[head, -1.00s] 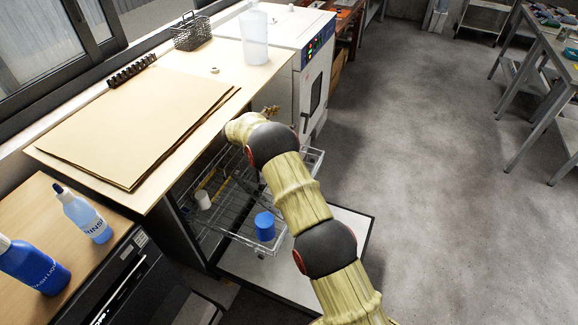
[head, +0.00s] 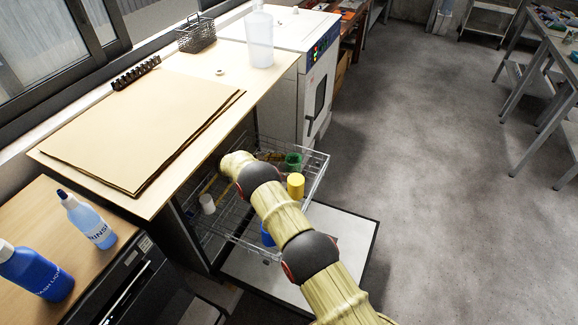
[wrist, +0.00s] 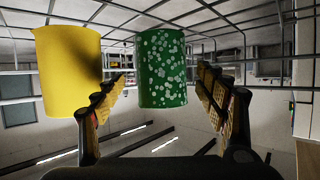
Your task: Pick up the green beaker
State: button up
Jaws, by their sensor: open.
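The green beaker (head: 293,161), with pale speckles, stands in the pulled-out wire rack (head: 318,172). In the wrist view the green beaker (wrist: 162,66) shows in the gap between my two fingers, with a visible space on each side. My gripper (wrist: 162,86) is open and empty, facing the beaker. In the head view my gripper (head: 271,156) is low at the rack, just left of the green beaker and partly hidden by my arm.
A yellow beaker (head: 295,187) stands close to the green one; it also fills the wrist view's left side (wrist: 68,70). A blue beaker (head: 266,236), partly behind my arm, and a white one (head: 207,204) are in the rack. The countertop (head: 200,165) overhangs the rack's left side.

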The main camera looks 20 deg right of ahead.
aim_at(299, 166)
jog(key=shift+a+f, duration=0.15)
jog(key=shift+f, duration=0.2)
jog(key=shift+s+d+f, duration=0.1)
jog(key=shift+d+f, duration=0.1)
jog(key=shift+d, duration=0.15)
jog(key=b+x, duration=0.3)
jog(key=x, duration=0.3)
jog(key=shift+d+f, duration=0.15)
jog(key=shift+d, duration=0.15)
jog(key=shift+c, duration=1.2)
jog(key=c, duration=1.1)
jog(key=shift+w+r, duration=0.2)
jog(key=shift+c, duration=0.6)
